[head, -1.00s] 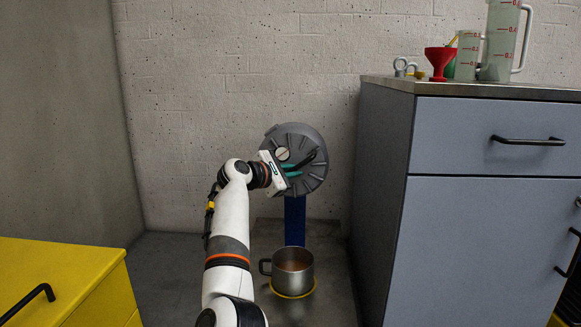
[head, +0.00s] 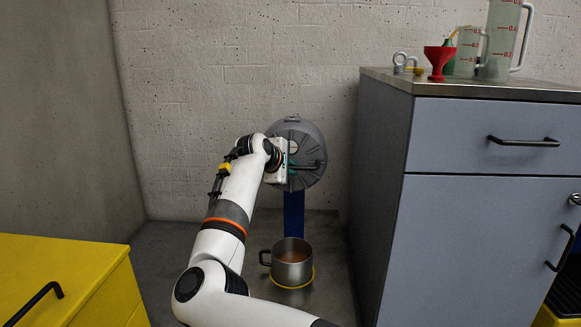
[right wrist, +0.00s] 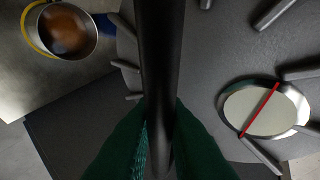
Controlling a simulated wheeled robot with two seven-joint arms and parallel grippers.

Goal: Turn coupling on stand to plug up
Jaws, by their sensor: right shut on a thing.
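The coupling (head: 312,143) is a grey ribbed disc, held upright on a blue stand (head: 294,215) by the wall. A black bar handle (head: 310,165) crosses its face, about level in the head view. My right gripper (head: 288,166) is at the disc's left side. In the right wrist view the green fingers of my right gripper (right wrist: 160,140) are shut on the black handle (right wrist: 161,60). The plug (right wrist: 265,108), a pale round disc with a red line, sits on the coupling's face right of the handle there. My left gripper is out of view.
A steel mug (head: 292,262) of brown liquid stands on a yellow ring below the coupling. A grey cabinet (head: 470,230) stands close on the right, with a red funnel (head: 439,60) and jugs on top. A yellow drawer unit (head: 70,275) is at the left front.

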